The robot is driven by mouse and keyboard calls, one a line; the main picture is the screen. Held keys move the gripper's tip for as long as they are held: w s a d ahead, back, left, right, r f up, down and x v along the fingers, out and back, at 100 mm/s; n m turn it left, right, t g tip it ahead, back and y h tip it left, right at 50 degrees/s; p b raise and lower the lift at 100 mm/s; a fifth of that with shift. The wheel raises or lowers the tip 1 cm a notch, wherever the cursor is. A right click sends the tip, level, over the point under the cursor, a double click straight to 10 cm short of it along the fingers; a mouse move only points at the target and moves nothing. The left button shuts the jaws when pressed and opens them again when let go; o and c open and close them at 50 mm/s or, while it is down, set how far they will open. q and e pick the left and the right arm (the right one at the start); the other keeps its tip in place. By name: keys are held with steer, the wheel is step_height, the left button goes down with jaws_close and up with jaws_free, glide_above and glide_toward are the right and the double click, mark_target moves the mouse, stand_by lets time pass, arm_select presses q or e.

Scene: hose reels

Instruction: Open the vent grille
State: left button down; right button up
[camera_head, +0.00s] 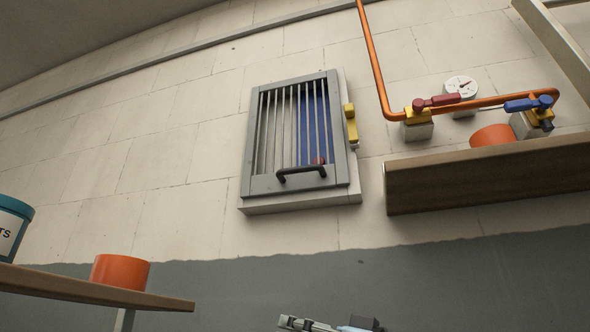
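The vent grille (251,184) is a grey framed panel with vertical bars, set on a pale surround on the wall. It looks closed, lying flush in its frame. A dark bar handle (302,170) crosses its lower edge. A yellow latch-like piece (351,124) sits beside its right edge. Behind the bars I see a blue area and a small reddish thing, partly hidden. Part of what appears to be my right gripper (300,324) shows at the bottom edge, well below the grille and touching nothing visible. Its finger state is unclear. My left gripper is out of view.
A wooden shelf (480,182) with an orange container (492,136) stands right of the grille, below an orange pipe (373,62), valves and a gauge (461,87). At lower left, another shelf (90,290) holds an orange container (120,271) and a teal-rimmed tub (12,228). Wall below the grille is clear.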

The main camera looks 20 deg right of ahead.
steer(key=w+d+r+t+y, duration=0.1)
steer(key=d+r+t+y, duration=0.25)
steer(key=r, duration=1.35)
steer(key=y, duration=0.2)
glide_toward(298, 172)
steer(key=shift+t, duration=0.35)
steer(key=p+x, duration=0.5)
steer(key=x, duration=0.6)
steer(key=shift+w+a+p, duration=0.1)
steer(key=shift+w+p, duration=0.05)
steer(key=shift+p, duration=0.2)
steer(key=shift+f, duration=0.1)
jaws_close()
